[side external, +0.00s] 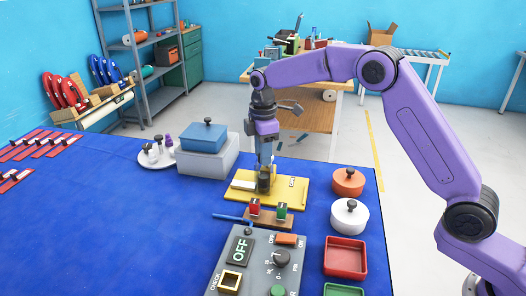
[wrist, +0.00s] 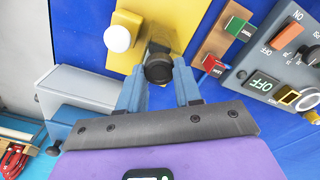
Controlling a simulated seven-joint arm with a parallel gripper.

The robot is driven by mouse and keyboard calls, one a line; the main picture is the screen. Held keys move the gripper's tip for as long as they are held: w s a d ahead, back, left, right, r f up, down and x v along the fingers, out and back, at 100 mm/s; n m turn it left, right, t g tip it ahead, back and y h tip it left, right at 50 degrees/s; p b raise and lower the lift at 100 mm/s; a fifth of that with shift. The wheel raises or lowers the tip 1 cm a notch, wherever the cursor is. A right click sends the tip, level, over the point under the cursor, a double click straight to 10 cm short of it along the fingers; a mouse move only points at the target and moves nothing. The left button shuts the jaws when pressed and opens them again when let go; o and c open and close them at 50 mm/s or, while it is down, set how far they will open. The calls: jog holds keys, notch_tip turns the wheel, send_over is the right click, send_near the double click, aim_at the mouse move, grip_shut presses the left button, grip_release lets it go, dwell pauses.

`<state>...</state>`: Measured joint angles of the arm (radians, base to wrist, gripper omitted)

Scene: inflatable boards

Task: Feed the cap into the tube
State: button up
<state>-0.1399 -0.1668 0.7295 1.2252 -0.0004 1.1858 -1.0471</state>
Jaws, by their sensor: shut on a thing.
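A yellow board (side external: 290,187) lies on the blue table. A white tube-like piece (side external: 243,185) is on its left part; in the wrist view a white rounded piece (wrist: 118,39) shows on the yellow board (wrist: 165,18). My gripper (side external: 264,172) points down over the board, its blue-grey fingers closed on a dark round cap (wrist: 158,70). In the wrist view the cap sits between the fingertips, beside the white piece and apart from it. A dark block (wrist: 166,38) shows just beyond the cap. The tube's opening is not clearly visible.
A wooden block with red and green switches (side external: 268,213) and a grey control panel (side external: 255,262) stand in front of the board. A grey box with blue lid (side external: 207,150) is behind left. Orange (side external: 348,182) and white (side external: 349,217) lidded pots stand right.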

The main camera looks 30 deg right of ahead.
jog(key=o, duration=1.6)
jog(key=shift+c, duration=0.2)
jog(key=shift+r, duration=0.15)
jog(key=shift+r, duration=3.35)
jog(key=shift+s+a+r, duration=0.1)
jog(key=shift+s, duration=0.1)
jog(key=s+d+m, duration=0.2)
jog(key=s+d, duration=0.1)
jog(key=s, duration=2.7)
jog(key=s+d+f+m, duration=0.1)
jog(key=s+d+f, duration=0.3)
jog(key=s+d, duration=0.4)
jog(key=s, duration=0.3)
jog(key=shift+s+f, duration=0.3)
jog(key=shift+s, duration=0.05)
